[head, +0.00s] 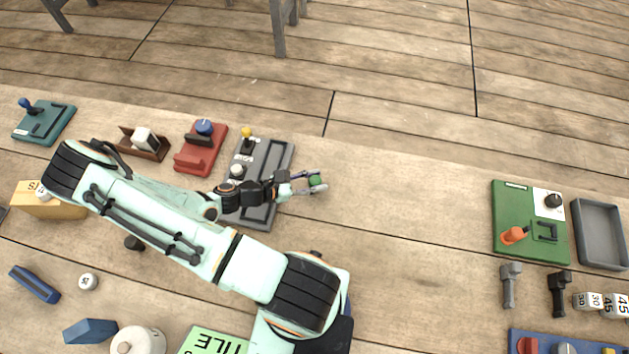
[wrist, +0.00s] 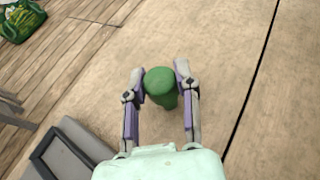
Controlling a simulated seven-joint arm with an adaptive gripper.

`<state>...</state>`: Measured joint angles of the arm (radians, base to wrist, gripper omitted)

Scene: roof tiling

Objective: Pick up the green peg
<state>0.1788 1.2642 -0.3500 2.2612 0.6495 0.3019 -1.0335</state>
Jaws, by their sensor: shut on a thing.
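The green peg (wrist: 160,84) is a short rounded cylinder between the two fingers of my gripper (wrist: 161,92) in the wrist view. My gripper is shut on it, with the purple finger pads on either side of the peg. In the head view the green peg (head: 315,180) shows between the fingertips of my gripper (head: 312,183), over bare wooden table just right of the grey tray. I cannot tell whether the peg touches the table.
A grey tray panel (head: 275,158) with a yellow-knobbed lever lies left of my gripper, partly under my arm. A red block with a blue knob (head: 202,150) stands further left. A green panel (head: 508,205) with an orange handle lies right. The table between is clear.

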